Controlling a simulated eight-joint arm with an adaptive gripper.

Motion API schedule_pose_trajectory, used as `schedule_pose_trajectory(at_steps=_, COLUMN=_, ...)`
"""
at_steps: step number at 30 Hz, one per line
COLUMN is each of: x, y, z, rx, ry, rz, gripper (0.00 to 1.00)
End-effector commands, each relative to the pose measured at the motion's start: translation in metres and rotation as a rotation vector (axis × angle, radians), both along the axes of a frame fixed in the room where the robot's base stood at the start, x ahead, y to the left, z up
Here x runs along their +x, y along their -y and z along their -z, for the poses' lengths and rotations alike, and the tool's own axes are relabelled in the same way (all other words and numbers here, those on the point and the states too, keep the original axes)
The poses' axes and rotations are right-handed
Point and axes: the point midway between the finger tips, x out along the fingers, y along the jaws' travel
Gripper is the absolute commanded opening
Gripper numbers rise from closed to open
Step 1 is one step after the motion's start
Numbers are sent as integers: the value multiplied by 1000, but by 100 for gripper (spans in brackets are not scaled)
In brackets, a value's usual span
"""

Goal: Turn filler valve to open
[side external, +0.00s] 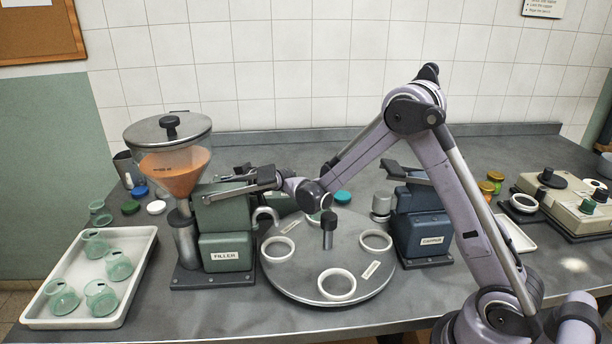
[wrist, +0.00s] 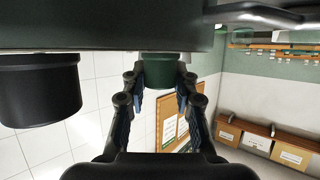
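The green filler (side external: 225,220), labelled FILLER, stands left of the round turntable, with an orange-filled hopper (side external: 175,170) at its left. My gripper (side external: 232,182) reaches in from the right, level with the top of the filler body. Its two fingers are spread apart. In the wrist view, the fingertips (wrist: 159,84) stand apart on either side of a dark green round piece (wrist: 160,70). I cannot tell whether they touch it. The valve handle does not show clearly in the side view, and its position cannot be read.
The turntable (side external: 300,285) carries white rings and a central post. A white tray (side external: 140,262) with several green jars is at left. A blue capper (side external: 425,225) stands right of the turntable, near my arm. A spout (side external: 267,214) curves from the filler's right side.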

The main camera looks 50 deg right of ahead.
Motion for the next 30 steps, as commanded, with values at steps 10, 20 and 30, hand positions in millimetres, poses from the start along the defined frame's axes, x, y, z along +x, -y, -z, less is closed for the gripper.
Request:
schedule_pose_trajectory(at_steps=10, x=0, y=-1, z=1, rx=-1, ry=-5, rz=15, gripper=0)
schedule_pose_trajectory(at_steps=20, x=-1, y=0, z=4, rx=-2, ry=-15, rz=99, gripper=0)
schedule_pose_trajectory(at_steps=30, x=-1, y=1, z=2, rx=-1, ry=-7, rz=135, gripper=0)
